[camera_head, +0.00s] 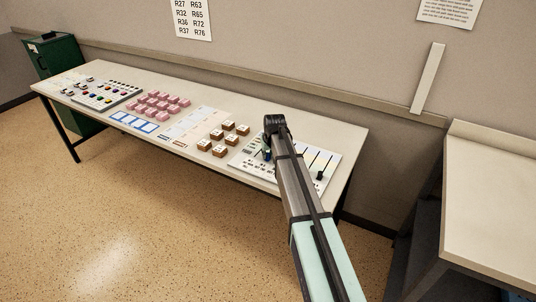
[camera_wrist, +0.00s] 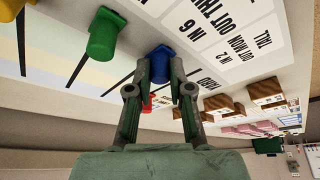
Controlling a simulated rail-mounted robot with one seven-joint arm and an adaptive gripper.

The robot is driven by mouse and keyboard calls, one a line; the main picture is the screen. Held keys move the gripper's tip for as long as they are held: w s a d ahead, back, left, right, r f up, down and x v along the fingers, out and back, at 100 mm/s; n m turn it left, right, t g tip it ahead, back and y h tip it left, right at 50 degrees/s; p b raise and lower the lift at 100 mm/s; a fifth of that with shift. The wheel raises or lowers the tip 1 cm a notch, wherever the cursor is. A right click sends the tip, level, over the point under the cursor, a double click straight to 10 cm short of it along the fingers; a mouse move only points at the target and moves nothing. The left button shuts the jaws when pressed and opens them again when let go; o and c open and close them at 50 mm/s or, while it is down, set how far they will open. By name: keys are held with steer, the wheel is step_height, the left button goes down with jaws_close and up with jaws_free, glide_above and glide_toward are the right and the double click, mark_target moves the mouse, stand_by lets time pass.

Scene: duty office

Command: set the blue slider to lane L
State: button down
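The blue slider (camera_wrist: 162,60) has a round-ended knob and stands on the white slider panel (camera_head: 318,158) at the right end of the long desk. In the wrist view my gripper (camera_wrist: 160,72) has its two fingers on either side of the blue knob, close against it, with no clear gap. In the head view my gripper (camera_head: 267,152) reaches down to the panel's left part, and my arm hides much of the panel. A green slider (camera_wrist: 106,34) and a yellow slider (camera_wrist: 12,8) stand left of it. A red slider (camera_wrist: 149,104) shows partly between the fingers. No lane letter is legible.
Brown blocks (camera_head: 222,136) stand just left of the panel on the desk (camera_head: 205,165). Pink blocks (camera_head: 160,102) and a button board (camera_head: 106,93) lie further left. A black slider knob (camera_head: 320,175) is at the panel's right. Another table (camera_head: 495,205) stands at right.

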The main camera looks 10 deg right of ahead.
steer(key=w+d, duration=0.3)
steer(key=w, duration=0.1)
steer(key=shift+d+b, duration=0.2)
steer(key=shift+b, duration=0.1)
steer(key=shift+s, duration=0.1)
steer(key=c, duration=1.1)
jaws_free()
steer(key=shift+o, duration=0.2)
steer(key=shift+s+r, duration=0.1)
steer(key=v, duration=1.1)
steer(key=shift+r, duration=0.4)
steer(key=shift+s+f, duration=0.1)
steer(key=shift+s, duration=0.05)
